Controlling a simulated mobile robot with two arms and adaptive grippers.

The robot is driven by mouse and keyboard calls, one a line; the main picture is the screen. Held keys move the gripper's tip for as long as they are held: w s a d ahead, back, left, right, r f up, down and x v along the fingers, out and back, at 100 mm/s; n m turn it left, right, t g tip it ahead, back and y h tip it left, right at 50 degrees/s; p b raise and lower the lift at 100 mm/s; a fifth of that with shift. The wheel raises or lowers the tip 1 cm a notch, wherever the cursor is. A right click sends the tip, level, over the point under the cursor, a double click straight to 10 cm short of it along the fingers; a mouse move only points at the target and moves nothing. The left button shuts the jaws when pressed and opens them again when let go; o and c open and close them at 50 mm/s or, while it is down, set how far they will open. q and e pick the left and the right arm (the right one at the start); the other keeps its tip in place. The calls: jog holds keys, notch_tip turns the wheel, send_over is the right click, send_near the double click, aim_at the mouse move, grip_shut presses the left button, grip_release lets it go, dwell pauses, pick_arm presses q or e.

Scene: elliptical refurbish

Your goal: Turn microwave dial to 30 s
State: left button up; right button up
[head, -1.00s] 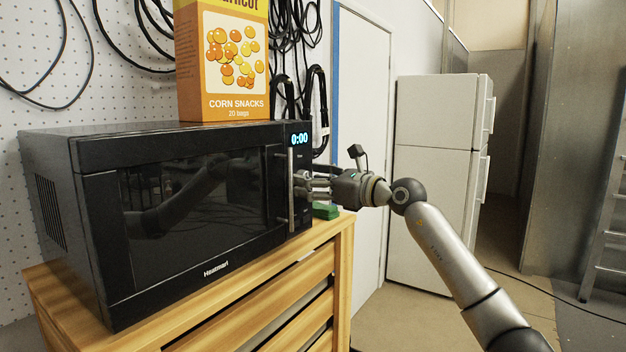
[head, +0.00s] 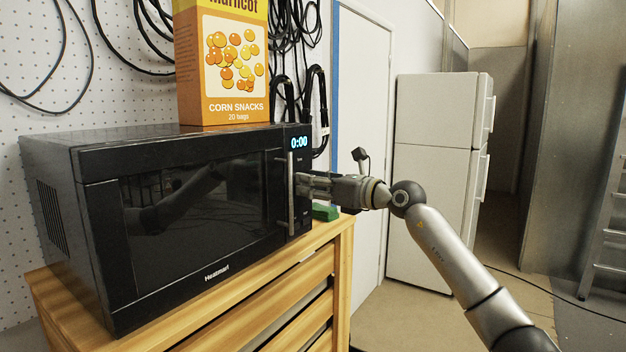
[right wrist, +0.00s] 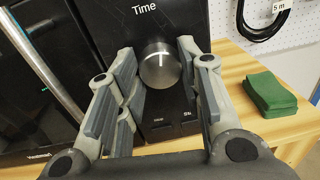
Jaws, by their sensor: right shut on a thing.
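The black microwave (head: 92,235) stands on a wooden cabinet, its door shut. Its display (head: 299,142) reads 0:00. The silver round dial (right wrist: 159,66) sits below the word "Time" in the right wrist view, its pale mark near the top. My right gripper (head: 301,183) is at the control panel, hiding the dial in the head view. In the right wrist view, its fingers (right wrist: 161,72) are on both sides of the dial, shut on it. My left gripper is not in view.
The vertical door handle (head: 291,195) is just left of my right gripper. A corn snacks box (head: 222,65) stands on the microwave. Green pads (right wrist: 270,93) lie on the wooden cabinet top (head: 322,232) at right. A white fridge (head: 430,190) stands behind my right arm.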

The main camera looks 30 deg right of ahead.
jog(key=shift+r+m+p, duration=0.2)
jog(key=shift+m+p, duration=0.7)
jog(key=shift+m, duration=0.6)
jog(key=o, duration=1)
jog(key=shift+f, duration=0.1)
jog(key=shift+o, duration=0.2)
jog(key=shift+s, duration=0.1)
jog(key=v, duration=1.1)
jog(key=shift+s+d, duration=0.2)
jog(key=shift+s, duration=0.15)
